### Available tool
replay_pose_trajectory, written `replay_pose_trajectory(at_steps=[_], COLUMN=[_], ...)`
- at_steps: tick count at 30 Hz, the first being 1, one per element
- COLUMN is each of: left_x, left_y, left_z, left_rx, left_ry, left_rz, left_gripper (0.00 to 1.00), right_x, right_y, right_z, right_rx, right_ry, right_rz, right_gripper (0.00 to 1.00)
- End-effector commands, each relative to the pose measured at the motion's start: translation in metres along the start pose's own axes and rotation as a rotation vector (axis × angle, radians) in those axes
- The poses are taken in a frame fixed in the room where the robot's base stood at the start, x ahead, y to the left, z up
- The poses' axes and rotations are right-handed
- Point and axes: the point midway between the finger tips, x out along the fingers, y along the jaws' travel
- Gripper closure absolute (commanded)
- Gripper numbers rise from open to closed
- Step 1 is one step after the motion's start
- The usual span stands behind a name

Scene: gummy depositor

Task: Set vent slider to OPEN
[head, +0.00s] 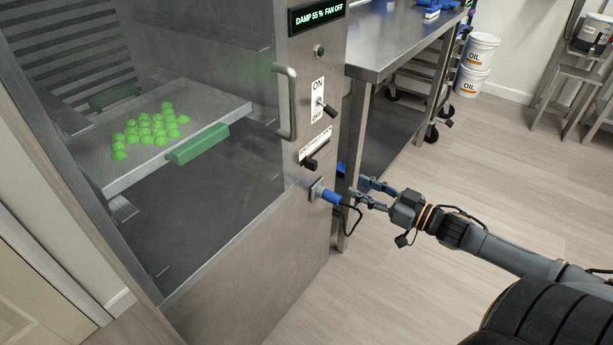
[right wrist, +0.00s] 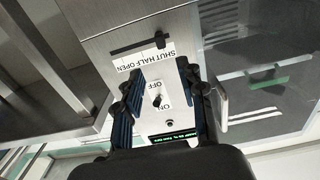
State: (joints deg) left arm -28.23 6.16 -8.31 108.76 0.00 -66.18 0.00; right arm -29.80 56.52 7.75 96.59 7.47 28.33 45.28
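The vent slider (head: 311,164) is a black knob on the front of the steel cabinet (head: 325,95), under a white label (head: 316,146). In the right wrist view the slider knob (right wrist: 160,40) stands at one end of its dark slot, and the label (right wrist: 147,59) reads SHUT HALF OPEN, seen upside down. The knob appears to be at the SHUT end. My right gripper (head: 367,191) is open and empty, to the right of the slider and lower in the picture, apart from the cabinet. Its two fingers (right wrist: 160,98) show spread apart in the wrist view. My left gripper is not in view.
A blue plug (head: 331,197) with a black cable sits just below the slider. An ON/OFF switch (head: 327,109) and a door handle (head: 287,100) are above. A tray (head: 215,99) of green gummies is inside.

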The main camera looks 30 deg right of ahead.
Motion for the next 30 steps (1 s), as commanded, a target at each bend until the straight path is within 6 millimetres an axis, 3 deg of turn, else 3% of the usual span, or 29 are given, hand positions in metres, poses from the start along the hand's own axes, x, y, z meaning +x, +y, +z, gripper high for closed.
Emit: replay_pose_trajectory(at_steps=[5,21,30], left_x=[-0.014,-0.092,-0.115], left_y=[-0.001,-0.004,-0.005], left_z=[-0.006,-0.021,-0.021], left_rx=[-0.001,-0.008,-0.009], left_ry=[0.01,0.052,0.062], left_rz=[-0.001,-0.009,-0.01], left_gripper=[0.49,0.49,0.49], right_x=[0.016,0.1,0.132], right_y=[-0.002,-0.001,-0.001], right_z=[-0.003,-0.003,-0.003], right_rx=[-0.001,-0.003,-0.001], right_ry=[0.009,0.008,0.005], right_rz=[-0.008,-0.004,-0.002], right_gripper=[0.6,0.6,0.6])
